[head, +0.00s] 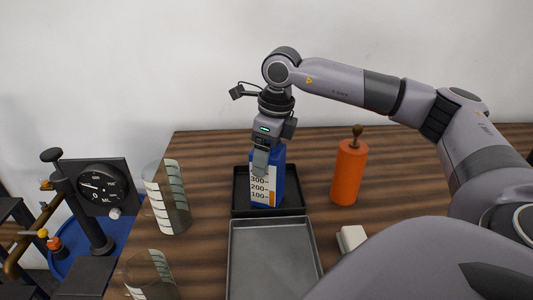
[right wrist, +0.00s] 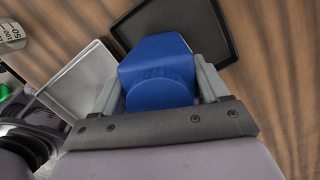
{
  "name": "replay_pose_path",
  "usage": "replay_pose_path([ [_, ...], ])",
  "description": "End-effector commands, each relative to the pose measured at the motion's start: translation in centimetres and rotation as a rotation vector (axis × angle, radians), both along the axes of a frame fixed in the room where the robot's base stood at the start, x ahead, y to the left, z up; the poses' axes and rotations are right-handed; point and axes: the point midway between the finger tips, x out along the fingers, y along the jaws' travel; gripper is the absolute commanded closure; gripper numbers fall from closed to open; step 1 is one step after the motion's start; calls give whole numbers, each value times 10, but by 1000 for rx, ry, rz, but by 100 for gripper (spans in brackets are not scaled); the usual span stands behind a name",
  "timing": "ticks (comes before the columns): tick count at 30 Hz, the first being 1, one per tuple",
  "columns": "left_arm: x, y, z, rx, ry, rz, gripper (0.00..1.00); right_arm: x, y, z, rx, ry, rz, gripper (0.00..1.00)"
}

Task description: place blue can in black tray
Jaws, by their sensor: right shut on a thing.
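The blue can (head: 278,188) is a square-sided blue container with a white level scale on its front. It stands upright, or nearly so, over the black tray (head: 298,209) in the head view. I cannot tell whether its base touches the tray floor. My right gripper (head: 262,160) comes from above and is shut on the can's upper part. In the right wrist view the blue can (right wrist: 157,68) sits between both fingers, with the black tray (right wrist: 226,42) beyond it. My left gripper is not in view.
A grey tray (head: 234,262) lies in front of the black tray. An orange bottle (head: 349,175) stands to the right, with a white block (head: 351,238) nearer. Clear graduated beakers (head: 168,198) stand at left. A gauge (head: 102,188) is beyond the table's left edge.

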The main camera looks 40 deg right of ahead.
Motion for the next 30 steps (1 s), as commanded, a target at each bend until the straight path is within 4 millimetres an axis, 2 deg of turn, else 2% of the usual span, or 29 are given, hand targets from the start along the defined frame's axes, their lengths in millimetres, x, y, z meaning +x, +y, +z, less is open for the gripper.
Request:
replay_pose_path([
  [2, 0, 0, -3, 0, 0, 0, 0, 0, 0, -2, 1, -2, 0, 97],
  [3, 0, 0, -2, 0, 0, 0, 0, 0, 0, -3, 0, 0, 0, 19],
  [5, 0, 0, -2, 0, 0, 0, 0, 0, 0, -2, 0, 0, 0, 0],
  [13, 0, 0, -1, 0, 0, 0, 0, 0, 0, -1, 0, 0, 0, 0],
  [17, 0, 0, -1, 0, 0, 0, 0, 0, 0, 9, 1, -3, 0, 0],
  [30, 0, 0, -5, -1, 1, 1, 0, -12, -6, 97, 0, -3, 1, 0],
])
